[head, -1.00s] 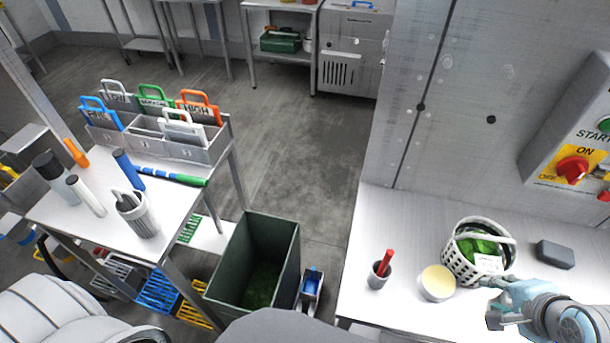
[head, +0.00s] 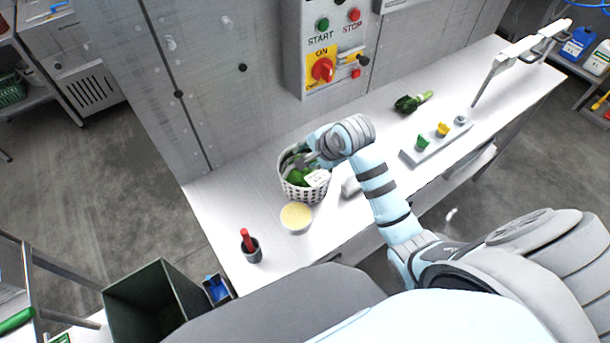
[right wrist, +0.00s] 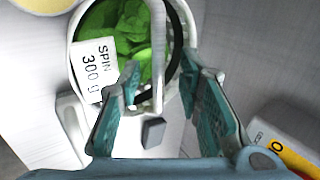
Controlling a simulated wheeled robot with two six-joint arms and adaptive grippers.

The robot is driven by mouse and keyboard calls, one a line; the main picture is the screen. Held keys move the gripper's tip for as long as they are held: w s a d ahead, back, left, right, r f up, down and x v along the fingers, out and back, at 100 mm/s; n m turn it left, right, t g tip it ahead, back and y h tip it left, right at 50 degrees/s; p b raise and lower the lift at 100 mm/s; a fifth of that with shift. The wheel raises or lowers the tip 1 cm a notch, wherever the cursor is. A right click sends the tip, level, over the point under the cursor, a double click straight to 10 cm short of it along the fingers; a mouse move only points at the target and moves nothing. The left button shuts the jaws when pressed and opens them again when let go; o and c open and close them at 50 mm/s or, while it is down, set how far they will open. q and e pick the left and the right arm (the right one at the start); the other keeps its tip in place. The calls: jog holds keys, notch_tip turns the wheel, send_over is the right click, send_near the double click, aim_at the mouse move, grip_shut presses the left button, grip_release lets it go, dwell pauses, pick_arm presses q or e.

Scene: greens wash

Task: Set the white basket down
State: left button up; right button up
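The white basket (head: 304,191) stands on the metal counter with green leaves (head: 297,176) inside. In the right wrist view the basket (right wrist: 72,58) shows a white label reading "SPIN 300 g" (right wrist: 97,68), and its pale handle (right wrist: 158,50) arches across the top. My right gripper (head: 312,157) is at the basket's top, on the far side in the head view. In the wrist view the right gripper (right wrist: 163,80) is open, its fingers apart on either side of the handle with gaps showing. My left gripper is out of view.
A round tub with a pale yellow top (head: 296,217) stands close in front of the basket. A dark cup with a red tool (head: 250,250) is to its left. A control box (head: 325,60) hangs behind. The counter (head: 222,200) is bare left of the basket.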

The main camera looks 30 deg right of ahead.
jog(key=shift+x, duration=1.1)
jog(key=shift+f, duration=0.1)
grip_shut()
